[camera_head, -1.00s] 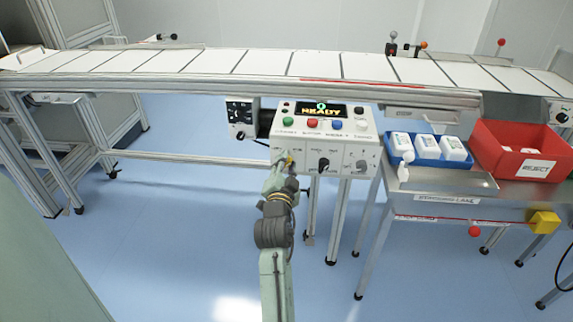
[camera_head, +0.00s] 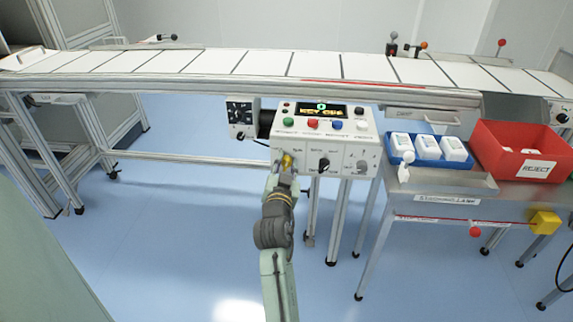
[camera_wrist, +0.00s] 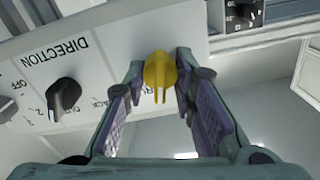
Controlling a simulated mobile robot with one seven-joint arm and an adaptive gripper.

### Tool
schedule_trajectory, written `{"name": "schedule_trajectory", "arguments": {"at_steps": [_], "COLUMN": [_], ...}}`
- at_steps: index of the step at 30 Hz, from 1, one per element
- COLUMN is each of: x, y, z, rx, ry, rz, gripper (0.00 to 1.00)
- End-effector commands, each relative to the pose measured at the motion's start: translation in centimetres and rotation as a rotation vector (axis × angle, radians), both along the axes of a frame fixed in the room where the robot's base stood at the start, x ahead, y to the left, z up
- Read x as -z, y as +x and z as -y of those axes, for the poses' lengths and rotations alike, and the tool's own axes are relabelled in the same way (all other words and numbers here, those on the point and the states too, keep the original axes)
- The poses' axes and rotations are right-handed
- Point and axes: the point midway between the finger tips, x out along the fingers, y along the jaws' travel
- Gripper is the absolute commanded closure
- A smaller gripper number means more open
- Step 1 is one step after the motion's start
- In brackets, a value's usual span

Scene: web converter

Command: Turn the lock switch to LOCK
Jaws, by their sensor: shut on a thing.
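The yellow switch knob (camera_head: 287,160) is at the lower left of the white control panel's front face. In the wrist view the yellow knob (camera_wrist: 160,72) sits between my two finger pads, its narrow end towards the bottom of the picture. My gripper (camera_wrist: 156,82) is shut on it, with the pads spread around its sides. In the head view my gripper (camera_head: 282,172) reaches up to the panel from below. The label by the knob is mostly hidden by the fingers, so I cannot read its setting.
A black DIRECTION knob (camera_wrist: 63,98) is beside the yellow one. The panel (camera_head: 340,155) also carries coloured buttons and a lit display (camera_head: 321,110) reading "KEY" and a second, unclear word. A blue tray (camera_head: 438,161) and red reject bin (camera_head: 515,138) stand right.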

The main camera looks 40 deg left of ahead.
Motion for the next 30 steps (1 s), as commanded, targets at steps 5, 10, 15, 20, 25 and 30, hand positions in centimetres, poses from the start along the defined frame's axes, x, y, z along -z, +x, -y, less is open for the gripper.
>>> {"name": "schedule_trajectory", "arguments": {"at_steps": [5, 10, 15, 20, 25, 30], "x": [-0.09, -0.14, -0.16, -0.14, -0.14, -0.05], "y": [0.03, 0.00, -0.01, -0.07, -0.09, -0.13], "z": [0.05, -0.01, -0.05, -0.14, -0.15, -0.20], "rx": [0.002, 0.001, 0.001, -0.001, 0.000, -0.001], "ry": [-0.143, -0.281, -0.418, -0.547, -0.668, -0.769], "rz": [0.086, 0.171, 0.255, 0.333, 0.408, 0.469], "gripper": [1.00, 1.00, 1.00, 1.00, 1.00, 1.00]}}
